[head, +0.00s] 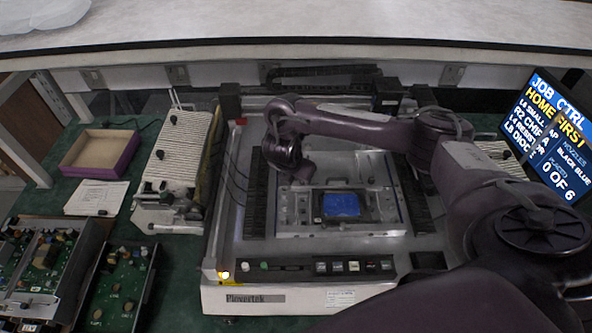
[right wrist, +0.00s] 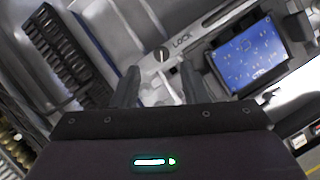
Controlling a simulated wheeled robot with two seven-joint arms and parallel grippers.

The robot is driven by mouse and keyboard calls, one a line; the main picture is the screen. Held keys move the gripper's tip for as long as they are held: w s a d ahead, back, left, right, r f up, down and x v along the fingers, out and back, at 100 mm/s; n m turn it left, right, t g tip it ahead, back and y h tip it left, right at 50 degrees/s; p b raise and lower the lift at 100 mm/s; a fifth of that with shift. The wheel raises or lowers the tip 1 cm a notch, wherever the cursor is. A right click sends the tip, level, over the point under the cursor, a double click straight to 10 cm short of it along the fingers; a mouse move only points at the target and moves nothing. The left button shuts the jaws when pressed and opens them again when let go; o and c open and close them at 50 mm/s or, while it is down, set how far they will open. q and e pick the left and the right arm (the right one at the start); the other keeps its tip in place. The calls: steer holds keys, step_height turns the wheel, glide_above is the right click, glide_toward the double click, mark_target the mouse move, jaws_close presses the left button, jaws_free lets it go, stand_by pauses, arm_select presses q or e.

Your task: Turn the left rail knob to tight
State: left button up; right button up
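The left rail knob (right wrist: 162,55) is a small dark round knob with a pale slot line, set on a grey metal rail (right wrist: 215,22) beside the printed word LOCK. My right gripper (right wrist: 160,68) is open and empty in the right wrist view. Its two dark fingers stand either side of the knob in the picture; I cannot tell whether they reach down to its height. In the head view my right gripper (head: 292,172) hangs over the left part of the clamp frame (head: 340,228), and the knob is not clearly visible there. My left gripper is not in view.
A blue circuit board (head: 341,204) sits in the frame; it also shows in the right wrist view (right wrist: 248,52). A dark ribbed strip (head: 256,195) lies left of the frame. A feeder (head: 180,150), an open box (head: 100,152) and circuit boards (head: 120,285) stand left. A screen (head: 548,135) stands right.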

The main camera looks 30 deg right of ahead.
steer(key=v, duration=0.4)
steer(key=shift+r, duration=0.2)
steer(key=shift+s+d, duration=0.1)
steer(key=shift+s+f, duration=0.1)
stand_by(0.5)
